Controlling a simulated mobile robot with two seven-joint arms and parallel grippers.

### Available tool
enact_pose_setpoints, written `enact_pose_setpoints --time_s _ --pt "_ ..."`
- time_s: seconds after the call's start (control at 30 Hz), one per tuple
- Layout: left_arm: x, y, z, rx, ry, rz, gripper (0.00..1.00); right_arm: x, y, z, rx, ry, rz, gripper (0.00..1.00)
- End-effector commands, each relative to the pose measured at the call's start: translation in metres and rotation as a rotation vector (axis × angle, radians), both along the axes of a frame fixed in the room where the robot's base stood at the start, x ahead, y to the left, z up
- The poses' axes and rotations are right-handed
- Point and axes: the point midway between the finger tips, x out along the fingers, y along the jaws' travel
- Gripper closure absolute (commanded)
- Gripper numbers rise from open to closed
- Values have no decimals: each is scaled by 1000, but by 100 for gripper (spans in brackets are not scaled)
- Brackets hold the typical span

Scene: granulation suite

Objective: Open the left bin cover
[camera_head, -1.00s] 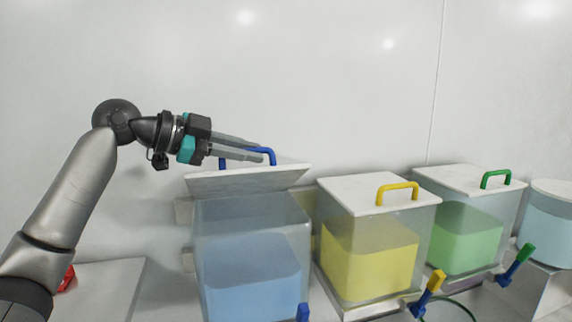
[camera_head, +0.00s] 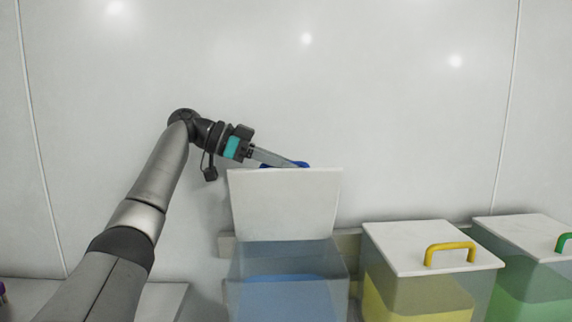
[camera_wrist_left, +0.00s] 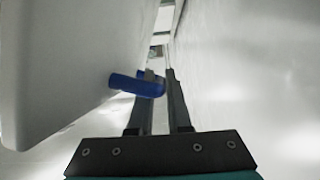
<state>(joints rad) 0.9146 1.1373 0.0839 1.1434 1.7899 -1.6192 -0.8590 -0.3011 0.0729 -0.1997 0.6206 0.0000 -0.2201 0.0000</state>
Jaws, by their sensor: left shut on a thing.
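The left bin (camera_head: 290,285) is clear and holds blue contents. Its white cover (camera_head: 285,203) is tilted up steeply at the back of the bin, with its underside facing me. The blue handle (camera_head: 270,165) shows just above the cover's upper edge. My left gripper (camera_head: 292,162) is behind that upper edge, shut on the blue handle. In the left wrist view the blue handle (camera_wrist_left: 138,86) lies between the two fingers, with the cover (camera_wrist_left: 60,60) at the left. The handle's far part is partly hidden by a finger. My right gripper is not in view.
A yellow bin (camera_head: 415,300) with a closed white cover and yellow handle (camera_head: 450,252) stands to the right. A green bin (camera_head: 530,290) stands beyond it. The wall (camera_head: 400,120) is close behind the raised cover.

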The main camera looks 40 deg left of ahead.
Motion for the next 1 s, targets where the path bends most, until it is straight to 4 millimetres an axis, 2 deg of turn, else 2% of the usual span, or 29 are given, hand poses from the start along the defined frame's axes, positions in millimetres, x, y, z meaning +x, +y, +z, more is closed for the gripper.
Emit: enact_pose_setpoints --time_s 0.43,1.0 --pt "11 12 -3 -70 77 1 100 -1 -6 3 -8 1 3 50" --pt "12 13 -5 -75 91 0 100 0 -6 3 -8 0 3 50"
